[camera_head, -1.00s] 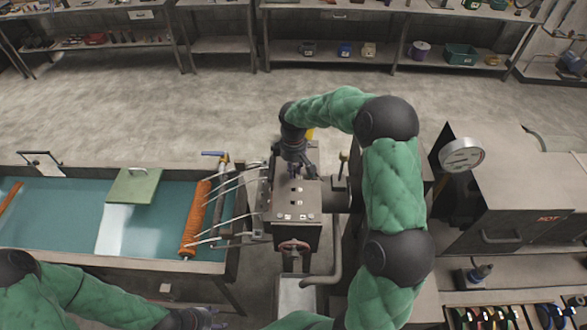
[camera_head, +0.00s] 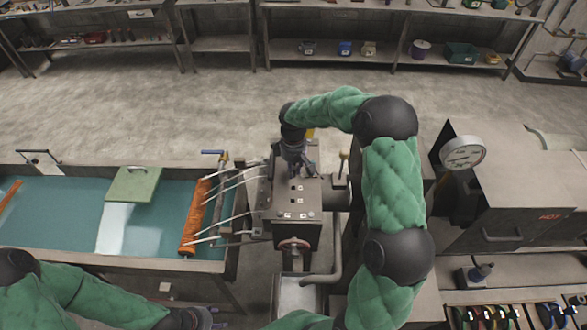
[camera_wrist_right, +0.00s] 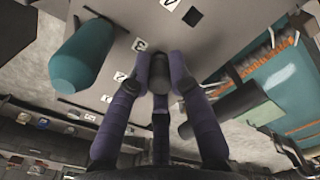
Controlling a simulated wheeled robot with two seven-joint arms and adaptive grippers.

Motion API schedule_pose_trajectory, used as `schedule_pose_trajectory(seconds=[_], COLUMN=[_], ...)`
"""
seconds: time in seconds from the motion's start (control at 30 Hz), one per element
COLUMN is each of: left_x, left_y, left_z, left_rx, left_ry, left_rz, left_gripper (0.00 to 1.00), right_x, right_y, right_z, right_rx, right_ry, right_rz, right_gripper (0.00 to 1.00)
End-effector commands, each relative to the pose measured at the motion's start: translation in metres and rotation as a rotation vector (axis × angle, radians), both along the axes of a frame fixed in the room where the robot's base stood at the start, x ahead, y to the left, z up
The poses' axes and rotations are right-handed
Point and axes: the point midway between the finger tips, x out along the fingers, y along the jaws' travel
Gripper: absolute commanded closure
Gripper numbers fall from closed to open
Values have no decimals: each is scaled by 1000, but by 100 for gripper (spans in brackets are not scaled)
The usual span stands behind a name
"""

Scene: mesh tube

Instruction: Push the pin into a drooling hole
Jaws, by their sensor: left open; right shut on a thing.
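A grey box (camera_head: 312,228) with labelled square holes on top stands in the middle of the head view. Several pale strands (camera_head: 228,224) run from its left side to an orange roller (camera_head: 195,217). My right gripper (camera_head: 296,168) is over the far part of the box top, fingers pointing down. In the right wrist view, its fingers (camera_wrist_right: 162,72) are shut on a dark cylinder, the pin (camera_wrist_right: 158,76), beside a label reading 3. The pin's lower end and any hole under it are hidden. My left gripper (camera_head: 205,318) is open and empty at the bottom edge, partly visible.
A water trough (camera_head: 65,215) with a green plate (camera_head: 134,184) lies left of the box. A large machine with a gauge (camera_head: 463,153) stands at right. A teal rounded part (camera_wrist_right: 82,55) is near my right fingers. The floor behind is clear.

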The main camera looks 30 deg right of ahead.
Motion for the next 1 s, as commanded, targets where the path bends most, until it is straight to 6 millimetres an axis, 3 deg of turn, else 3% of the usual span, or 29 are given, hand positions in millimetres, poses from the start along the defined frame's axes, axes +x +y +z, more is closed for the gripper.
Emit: schedule_pose_trajectory(seconds=[0.03,0.1,0.53,0.67,1.0], left_x=[0,0,0,0,0], left_y=[0,0,0,0,0], left_z=[0,0,0,0,0], left_rx=[0,0,0,0,0], left_ry=[0,0,0,0,0], left_rz=[0,0,0,0,0], left_gripper=[51,51,51,51,51], right_x=[0,0,1,1,1], right_y=[0,0,0,0,0], right_z=[0,0,6,23,89], right_rx=[0,0,-1,-1,-1], right_ry=[0,0,-2,-4,-4], right_rz=[0,0,0,1,0], right_gripper=[71,52,52,52,52])
